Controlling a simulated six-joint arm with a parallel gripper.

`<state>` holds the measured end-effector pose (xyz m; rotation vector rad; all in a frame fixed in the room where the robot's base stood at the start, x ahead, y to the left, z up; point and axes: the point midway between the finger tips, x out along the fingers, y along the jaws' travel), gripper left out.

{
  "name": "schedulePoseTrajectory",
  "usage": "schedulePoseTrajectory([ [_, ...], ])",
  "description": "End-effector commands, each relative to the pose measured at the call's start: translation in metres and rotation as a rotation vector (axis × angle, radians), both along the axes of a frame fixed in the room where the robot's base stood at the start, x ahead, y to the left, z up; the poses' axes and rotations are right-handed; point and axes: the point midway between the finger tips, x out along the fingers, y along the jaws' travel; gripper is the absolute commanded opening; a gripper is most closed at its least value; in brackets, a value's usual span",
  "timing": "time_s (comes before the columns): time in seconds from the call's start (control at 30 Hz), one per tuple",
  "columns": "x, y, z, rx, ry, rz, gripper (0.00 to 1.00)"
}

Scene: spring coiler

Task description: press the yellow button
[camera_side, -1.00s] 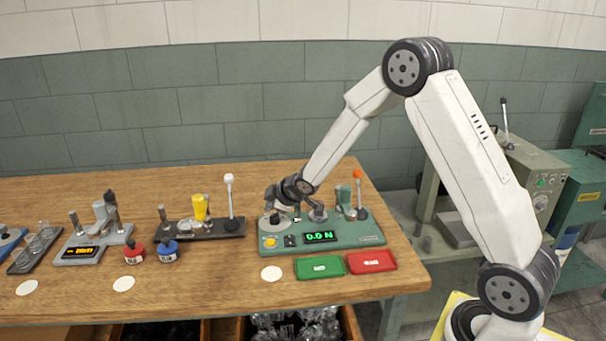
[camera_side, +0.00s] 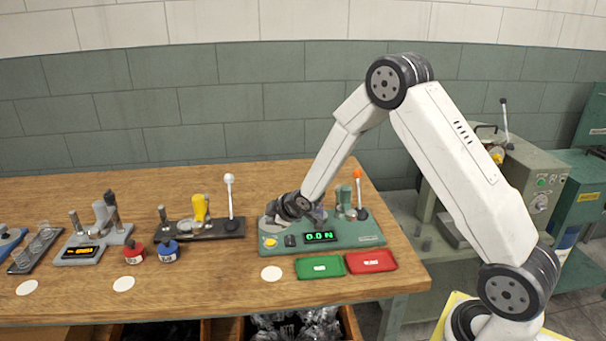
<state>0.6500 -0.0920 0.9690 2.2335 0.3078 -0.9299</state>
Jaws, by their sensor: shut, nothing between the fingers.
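The yellow button (camera_side: 270,242) sits at the front left corner of the green machine (camera_side: 345,237) with the lit green display (camera_side: 320,237). My gripper (camera_side: 276,216) is shut and empty, low over the left end of this machine, just behind and above the button. Its dark fingers are small and blend with the machine's parts, so I cannot tell whether they touch anything. The button is in plain view.
A lever with an orange knob (camera_side: 358,174) stands at the machine's right. A green tray (camera_side: 320,267) and a red tray (camera_side: 371,261) lie in front. Other small fixtures and two bottles (camera_side: 167,250) stand to the left.

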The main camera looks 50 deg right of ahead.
Motion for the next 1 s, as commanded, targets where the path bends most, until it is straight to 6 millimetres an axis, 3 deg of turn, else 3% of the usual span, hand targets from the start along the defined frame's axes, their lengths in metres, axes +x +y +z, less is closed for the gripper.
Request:
schedulePoseTrajectory([
  [0.4, 0.0, 0.0, -0.038, 0.001, 0.001, 0.001, 0.0],
  [1.0, 0.0, 0.0, -0.044, 0.0, -0.001, 0.0, 0.0],
])
